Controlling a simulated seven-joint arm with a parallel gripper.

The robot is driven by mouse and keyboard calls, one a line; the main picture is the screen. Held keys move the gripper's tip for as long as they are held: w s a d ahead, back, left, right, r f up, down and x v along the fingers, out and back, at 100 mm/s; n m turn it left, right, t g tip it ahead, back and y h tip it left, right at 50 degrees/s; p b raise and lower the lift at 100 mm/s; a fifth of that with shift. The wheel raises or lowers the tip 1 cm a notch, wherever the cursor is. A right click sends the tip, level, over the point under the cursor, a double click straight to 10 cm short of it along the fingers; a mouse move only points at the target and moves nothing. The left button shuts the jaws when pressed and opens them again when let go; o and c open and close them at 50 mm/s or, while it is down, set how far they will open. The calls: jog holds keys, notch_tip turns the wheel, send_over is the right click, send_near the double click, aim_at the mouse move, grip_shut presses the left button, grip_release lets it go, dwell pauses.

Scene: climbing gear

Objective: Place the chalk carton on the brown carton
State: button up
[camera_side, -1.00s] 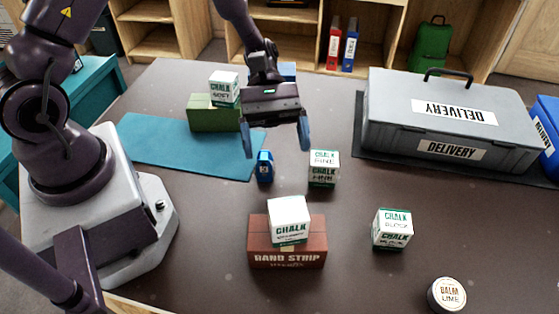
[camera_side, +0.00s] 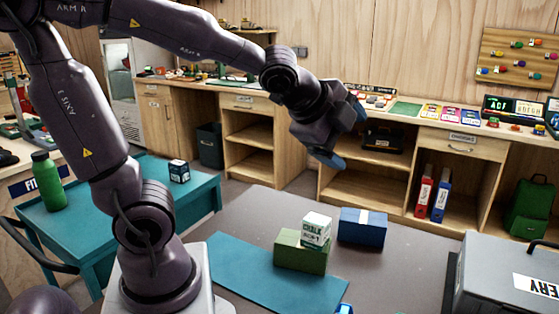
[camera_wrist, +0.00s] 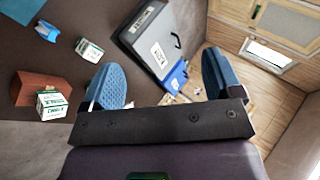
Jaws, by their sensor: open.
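The brown carton (camera_wrist: 38,84) shows at the left of the wrist view, reddish brown. Another chalk carton (camera_wrist: 89,49) stands apart on the table. In the side view a third chalk carton (camera_side: 316,230) sits on a green carton (camera_side: 301,253); the brown carton is out of that frame. My gripper (camera_side: 345,134) is raised high above the table's far side, open and empty. Its two blue fingers are spread in the wrist view (camera_wrist: 162,76).
A blue carton (camera_side: 362,227) stands right of the green one, by a teal mat (camera_side: 270,285). A grey delivery case (camera_side: 505,280) is at the right. A small blue object (camera_wrist: 46,30) lies near the loose chalk carton. Shelves line the back.

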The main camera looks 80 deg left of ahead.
jog(key=s+d+f+n+g+h, duration=0.1)
jog(key=s+d+n+g+h, duration=0.2)
jog(key=s+n, duration=0.9)
jog(key=shift+d+f+g, duration=0.25)
jog(key=shift+d+g, duration=0.05)
jog(key=shift+d, duration=0.15)
